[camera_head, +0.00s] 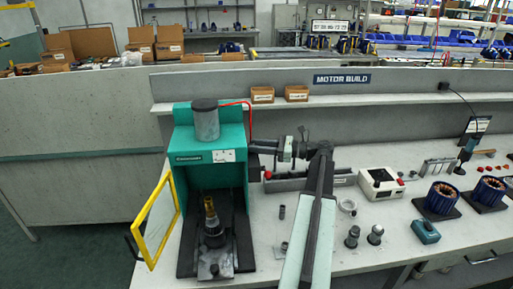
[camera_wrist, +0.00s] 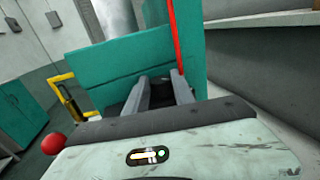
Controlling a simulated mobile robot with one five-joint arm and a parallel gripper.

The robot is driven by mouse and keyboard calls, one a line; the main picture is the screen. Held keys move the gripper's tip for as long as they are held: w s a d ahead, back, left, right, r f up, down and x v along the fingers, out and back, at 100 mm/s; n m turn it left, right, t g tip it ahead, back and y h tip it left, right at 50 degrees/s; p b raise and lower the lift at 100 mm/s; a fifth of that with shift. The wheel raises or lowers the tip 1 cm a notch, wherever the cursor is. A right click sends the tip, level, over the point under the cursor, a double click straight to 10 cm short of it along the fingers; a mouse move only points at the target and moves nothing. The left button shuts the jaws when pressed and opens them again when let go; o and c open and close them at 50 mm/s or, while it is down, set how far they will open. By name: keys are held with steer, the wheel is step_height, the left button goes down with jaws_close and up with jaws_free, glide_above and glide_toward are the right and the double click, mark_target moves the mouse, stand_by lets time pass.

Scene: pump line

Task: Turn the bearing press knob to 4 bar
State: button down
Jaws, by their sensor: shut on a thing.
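The bearing press (camera_head: 208,140) is a teal frame with a grey cylinder on top, standing at the left of the bench. It also fills the middle of the wrist view (camera_wrist: 110,65). My gripper (camera_head: 257,147) is at the right side of the press, below the red hose. In the wrist view my gripper's fingers (camera_wrist: 160,77) reach to the teal side and are shut on a small dark part, which fits the knob. The knob is mostly hidden by the fingers, and its setting cannot be read.
The press's yellow-framed guard (camera_head: 158,222) stands swung out at the left. A red hose (camera_wrist: 172,35) runs close to my fingers. A grey tray (camera_head: 285,182), a white box (camera_head: 380,183) and motor stators (camera_head: 440,198) are on the bench to the right.

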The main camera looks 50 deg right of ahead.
steer(key=shift+w+d+n+g+y, duration=0.2)
steer(key=shift+n+g+y, duration=0.8)
steer(key=shift+y, duration=0.1)
steer(key=shift+w+d+n+g+y, duration=0.15)
steer(key=shift+n+g+y, duration=0.75)
steer(key=shift+g+y, duration=0.15)
steer(key=shift+y, duration=0.25)
steer(key=c, duration=1.3)
jaws_free()
steer(key=shift+w, duration=0.1)
steer(key=shift+c, duration=0.2)
steer(key=shift+a+r, duration=0.1)
steer(key=shift+r, duration=0.05)
